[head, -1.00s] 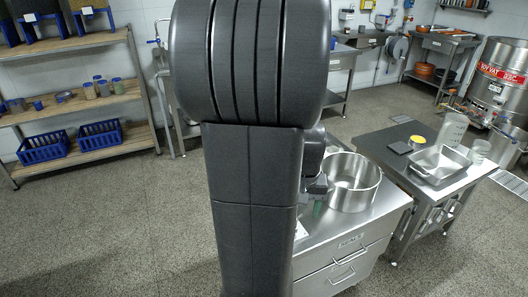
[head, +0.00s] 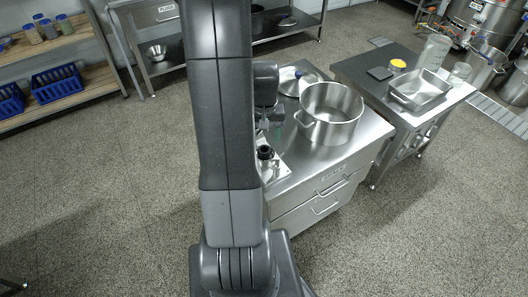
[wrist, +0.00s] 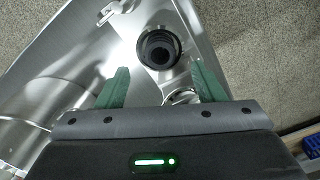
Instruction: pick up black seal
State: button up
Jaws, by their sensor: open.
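The black seal (wrist: 160,50) is a round black ring with a dark centre, in the upper middle of the wrist view. It also shows in the head view as a small black round thing (head: 265,153) on the steel cabinet top, just right of my arm. My gripper (wrist: 158,68) is open, with green fingers apart on the left and right of the picture and nothing between them. The seal appears just beyond the fingertips, roughly centred between them. I cannot tell the height gap. In the head view my gripper (head: 277,127) is partly hidden behind my arm.
A large steel pot (head: 331,114) stands on the cabinet right of the gripper, with a lid (head: 290,78) behind it. Shiny metal parts (wrist: 180,97) lie close to the seal. A second table (head: 375,92) with a steel tray (head: 418,92) stands at right. Floor is open in front.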

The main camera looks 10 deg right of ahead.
aim_at(264, 150)
jog(key=shift+f, duration=2.6)
jog(key=shift+c, duration=0.4)
jog(key=c, duration=1)
